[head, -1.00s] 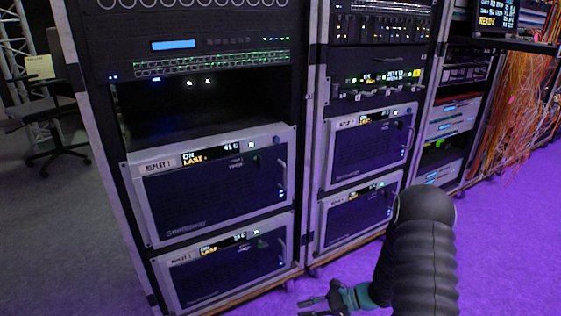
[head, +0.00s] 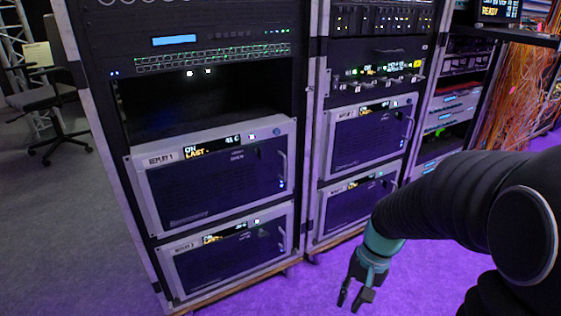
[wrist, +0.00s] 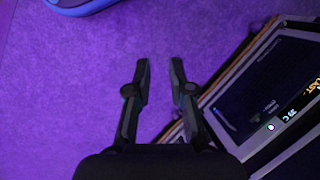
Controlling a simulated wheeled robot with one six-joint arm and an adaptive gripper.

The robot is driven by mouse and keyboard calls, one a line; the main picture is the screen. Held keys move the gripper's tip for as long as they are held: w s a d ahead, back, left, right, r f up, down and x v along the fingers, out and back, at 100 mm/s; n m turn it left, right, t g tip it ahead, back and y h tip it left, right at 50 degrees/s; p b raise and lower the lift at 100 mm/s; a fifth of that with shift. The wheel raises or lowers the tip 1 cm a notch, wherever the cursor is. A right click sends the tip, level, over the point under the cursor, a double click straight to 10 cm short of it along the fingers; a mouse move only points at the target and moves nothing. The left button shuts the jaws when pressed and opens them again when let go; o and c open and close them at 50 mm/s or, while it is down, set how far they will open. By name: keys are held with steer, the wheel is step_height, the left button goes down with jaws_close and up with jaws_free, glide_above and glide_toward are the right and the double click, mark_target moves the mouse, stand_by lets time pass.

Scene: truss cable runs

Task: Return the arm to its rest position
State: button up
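My gripper (head: 357,294) hangs at the end of my black-sleeved arm at the lower right of the head view, pointing down over the purple-lit floor. In the wrist view my gripper (wrist: 160,75) shows two dark fingers standing apart, with only carpet between them. It is open and empty. It is in front of the middle rack, near the lower unit (head: 350,208), and apart from it in the head view.
The left rack holds units labelled REPLAY 1 (head: 215,185) and another below (head: 228,258). A rack unit (wrist: 265,90) lies close on the right in the wrist view. Orange cables (head: 515,90) hang at the right. A chair (head: 45,105) stands far left. Carpet in front is clear.

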steer(key=s+r+n+t+h+p, duration=0.1)
steer(key=s+r+n+t, duration=0.1)
steer(key=r, duration=0.7)
steer(key=s+r+n+t+h+p, duration=0.1)
steer(key=s+r+t, duration=0.4)
steer(key=r, duration=0.5)
steer(key=shift+s+d+n+h+p, duration=0.25)
steer(key=shift+s+n+h+p, duration=0.15)
steer(key=shift+p, duration=0.2)
stand_by(0.5)
